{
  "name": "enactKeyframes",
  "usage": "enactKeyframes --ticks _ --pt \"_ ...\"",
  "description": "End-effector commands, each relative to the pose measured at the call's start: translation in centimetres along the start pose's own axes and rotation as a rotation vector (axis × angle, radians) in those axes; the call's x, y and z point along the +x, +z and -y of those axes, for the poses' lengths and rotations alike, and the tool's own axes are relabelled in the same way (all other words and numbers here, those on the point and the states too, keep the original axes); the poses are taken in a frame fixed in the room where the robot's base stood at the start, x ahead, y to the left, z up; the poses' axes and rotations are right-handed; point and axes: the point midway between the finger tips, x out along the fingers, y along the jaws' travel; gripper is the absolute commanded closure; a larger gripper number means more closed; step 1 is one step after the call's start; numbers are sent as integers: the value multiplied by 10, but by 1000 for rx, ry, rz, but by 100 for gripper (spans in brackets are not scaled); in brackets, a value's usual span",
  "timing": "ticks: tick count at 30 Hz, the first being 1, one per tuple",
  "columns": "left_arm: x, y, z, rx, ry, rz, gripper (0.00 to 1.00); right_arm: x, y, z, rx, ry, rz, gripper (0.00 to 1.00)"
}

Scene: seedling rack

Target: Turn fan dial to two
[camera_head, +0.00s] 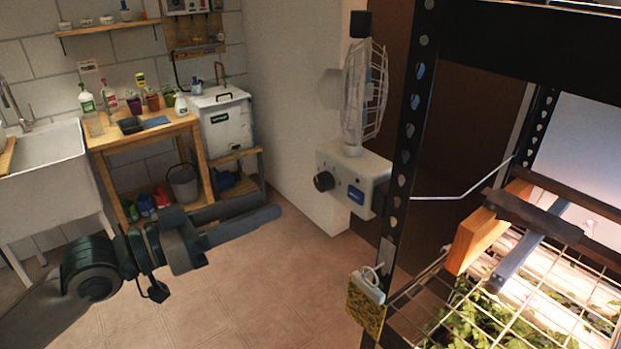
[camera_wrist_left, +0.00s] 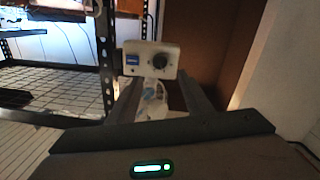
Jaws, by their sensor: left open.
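The fan's pale grey control box (camera_head: 353,180) is on the rack's near post side, with a black dial (camera_head: 323,181) at its left and a blue label. The wire-caged fan (camera_head: 365,95) stands above it. In the left wrist view the box (camera_wrist_left: 150,70) faces me, with the dial (camera_wrist_left: 160,62) right of the label; the fan cage (camera_wrist_left: 155,100) shows below it. The dial's setting is too small to read. My left gripper (camera_head: 270,203) is open and empty, left of and slightly below the dial, apart from it. My right gripper is not in view.
A black perforated rack post (camera_head: 400,170) stands just right of the box. A wire shelf with seedlings (camera_head: 500,310) and a wooden block (camera_head: 478,240) are at right. A yellow card (camera_head: 366,305) hangs low on the post. A workbench (camera_head: 150,135) and sink (camera_head: 45,160) stand at back left.

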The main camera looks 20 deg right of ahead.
Motion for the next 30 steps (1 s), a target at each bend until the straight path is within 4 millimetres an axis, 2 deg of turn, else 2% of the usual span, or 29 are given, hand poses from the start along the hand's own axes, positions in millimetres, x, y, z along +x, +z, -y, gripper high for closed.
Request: enactKeyframes --ticks 1,8,12,18,24,30 --pt "9 -4 -1 -4 2 -1 54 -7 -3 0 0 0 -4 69" --pt "49 -3 -1 -4 2 0 54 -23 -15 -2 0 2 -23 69" --pt "73 -4 -1 -4 1 -1 54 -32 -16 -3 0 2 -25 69" --pt "100 -2 0 -2 1 0 54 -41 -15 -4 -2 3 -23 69" --pt "111 0 0 -1 -1 0 54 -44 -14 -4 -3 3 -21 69" --pt "113 0 1 0 -1 0 54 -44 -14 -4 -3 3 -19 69"
